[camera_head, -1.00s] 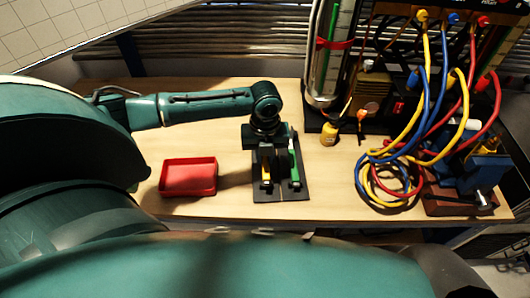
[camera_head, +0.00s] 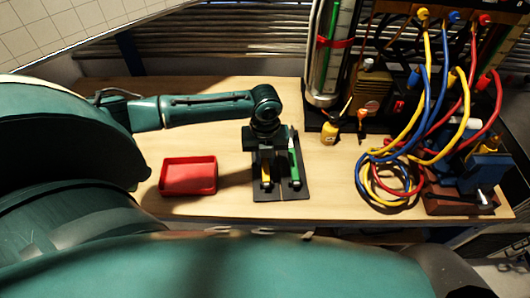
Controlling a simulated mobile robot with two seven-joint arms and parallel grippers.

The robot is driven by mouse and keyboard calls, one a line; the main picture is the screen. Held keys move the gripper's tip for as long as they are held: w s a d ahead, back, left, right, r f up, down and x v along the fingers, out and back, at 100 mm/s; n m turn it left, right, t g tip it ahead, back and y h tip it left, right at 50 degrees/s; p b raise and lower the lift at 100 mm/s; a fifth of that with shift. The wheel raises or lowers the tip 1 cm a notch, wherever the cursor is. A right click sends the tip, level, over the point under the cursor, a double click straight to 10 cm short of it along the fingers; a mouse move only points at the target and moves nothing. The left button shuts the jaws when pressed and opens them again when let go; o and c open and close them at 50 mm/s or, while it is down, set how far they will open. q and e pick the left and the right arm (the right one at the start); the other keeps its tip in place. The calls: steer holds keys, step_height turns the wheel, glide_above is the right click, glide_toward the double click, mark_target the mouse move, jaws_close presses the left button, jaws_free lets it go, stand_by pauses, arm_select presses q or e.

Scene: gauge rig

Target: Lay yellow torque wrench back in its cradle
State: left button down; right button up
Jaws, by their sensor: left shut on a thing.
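The cradle (camera_head: 282,192) is a dark flat plate with slots on the wooden bench. The yellow torque wrench (camera_head: 266,184) shows only as a small yellow end over the left part of the cradle; the rest is hidden under my gripper. A green-handled tool (camera_head: 295,163) lies in the right part of the cradle. My left gripper (camera_head: 266,157) points down over the cradle's left part, shut on the yellow wrench. I cannot tell whether the wrench touches the cradle floor. My right gripper is not in view.
A red tray (camera_head: 188,163) lies left of the cradle. A yellow bottle (camera_head: 329,132) stands behind right. Coiled hoses (camera_head: 392,180) and a vise (camera_head: 462,199) crowd the right side. Bare bench lies between the cradle and the hoses.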

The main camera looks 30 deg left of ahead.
arm_select(q)
steer(key=shift+f, duration=0.15)
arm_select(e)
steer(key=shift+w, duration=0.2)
arm_select(q)
steer(key=c, duration=1.5)
jaws_free()
steer(key=shift+o, duration=1.2)
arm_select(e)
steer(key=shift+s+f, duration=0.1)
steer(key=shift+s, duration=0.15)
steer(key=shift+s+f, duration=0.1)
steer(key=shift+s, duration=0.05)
arm_select(q)
step_height(320, 180, up, 3)
steer(key=shift+f, duration=0.1)
step_height(320, 180, up, 10)
steer(key=shift+r, duration=0.2)
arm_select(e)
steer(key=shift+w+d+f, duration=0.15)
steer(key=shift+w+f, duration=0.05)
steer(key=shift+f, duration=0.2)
